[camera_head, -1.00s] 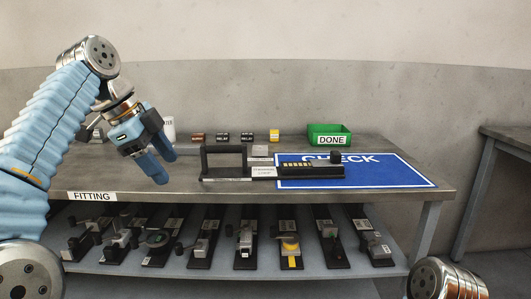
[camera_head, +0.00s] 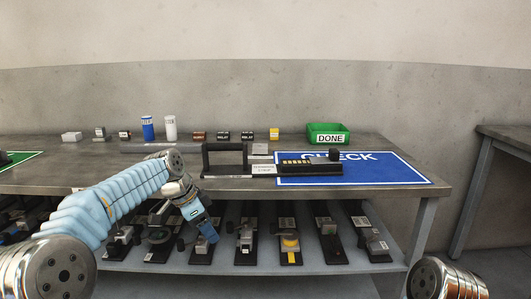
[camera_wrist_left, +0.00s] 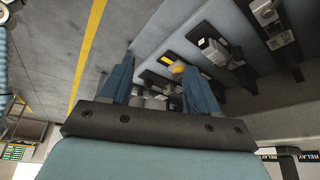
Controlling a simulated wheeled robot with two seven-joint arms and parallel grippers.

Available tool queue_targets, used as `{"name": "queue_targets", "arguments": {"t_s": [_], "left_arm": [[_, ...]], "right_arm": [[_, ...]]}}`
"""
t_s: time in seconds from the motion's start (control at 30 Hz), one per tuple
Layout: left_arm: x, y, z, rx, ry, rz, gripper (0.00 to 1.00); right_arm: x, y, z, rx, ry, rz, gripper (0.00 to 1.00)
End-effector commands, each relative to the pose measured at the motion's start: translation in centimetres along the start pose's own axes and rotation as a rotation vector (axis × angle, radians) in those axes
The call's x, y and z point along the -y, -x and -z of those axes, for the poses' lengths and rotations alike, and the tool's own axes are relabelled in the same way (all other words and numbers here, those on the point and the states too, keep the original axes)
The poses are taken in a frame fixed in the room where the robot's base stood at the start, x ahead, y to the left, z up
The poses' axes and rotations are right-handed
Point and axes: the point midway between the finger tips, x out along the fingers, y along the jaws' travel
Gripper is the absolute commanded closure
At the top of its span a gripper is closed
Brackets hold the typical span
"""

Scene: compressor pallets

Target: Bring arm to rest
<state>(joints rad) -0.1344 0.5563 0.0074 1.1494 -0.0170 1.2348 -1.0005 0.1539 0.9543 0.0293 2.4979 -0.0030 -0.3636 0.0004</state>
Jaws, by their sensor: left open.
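My left arm reaches in from the left in the head view. Its gripper (camera_head: 208,232) hangs low in front of the table's lower shelf, pointing down and to the right. In the left wrist view the two blue fingers (camera_wrist_left: 152,90) stand apart with nothing held between them. Shelf items show beyond the fingers in that view. My right gripper is not in view; only a rounded metal part of my right arm shows at the bottom right of the head view.
The table (camera_head: 410,189) carries a blue CHECK mat (camera_head: 400,172), a black fixture with a handle (camera_head: 225,147), a green DONE bin (camera_head: 328,128) and small parts along the back. The lower shelf (camera_head: 386,250) holds several black-based units. A second table (camera_head: 509,138) stands right.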

Motion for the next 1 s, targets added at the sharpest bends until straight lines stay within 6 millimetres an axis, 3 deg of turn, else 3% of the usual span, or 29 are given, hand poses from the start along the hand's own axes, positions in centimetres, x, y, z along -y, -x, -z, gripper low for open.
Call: {"name": "queue_targets", "arguments": {"t_s": [0.03, 0.1, 0.23, 0.3, 0.43, 0.53, 0.6, 0.7, 0.83, 1.0], "left_arm": [[-0.2, -4.2, -1.3, 0.016, 0.07, -0.021, 0.39], [-0.9, -9.9, -3.3, 0.027, 0.186, -0.032, 0.39], [-4.3, -19.8, -8.0, 0.047, 0.413, -0.05, 0.39], [-7.2, -24.4, -11.0, 0.061, 0.541, -0.06, 0.39], [-14.5, -31.0, -16.8, 0.088, 0.786, -0.074, 0.39], [-20.7, -33.6, -20.7, 0.108, 0.965, -0.081, 0.39], [-24.5, -34.4, -22.8, 0.121, 1.074, -0.083, 0.39], [-28.6, -34.4, -24.9, 0.132, 1.19, -0.082, 0.39], [-31.1, -34.1, -26.0, 0.137, 1.268, -0.079, 0.39], [-31.5, -34.0, -26.2, 0.135, 1.283, -0.076, 0.39]], "right_arm": [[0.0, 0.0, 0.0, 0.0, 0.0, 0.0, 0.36], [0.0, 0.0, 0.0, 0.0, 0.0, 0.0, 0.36], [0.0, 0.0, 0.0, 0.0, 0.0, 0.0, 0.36], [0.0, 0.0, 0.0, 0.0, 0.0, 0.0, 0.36], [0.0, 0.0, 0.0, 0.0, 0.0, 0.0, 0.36], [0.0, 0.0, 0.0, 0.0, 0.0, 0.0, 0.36], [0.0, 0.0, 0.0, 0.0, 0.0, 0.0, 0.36], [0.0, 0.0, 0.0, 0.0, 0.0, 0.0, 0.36], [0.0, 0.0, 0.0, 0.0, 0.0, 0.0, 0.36], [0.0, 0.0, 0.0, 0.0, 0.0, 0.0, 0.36]]}}
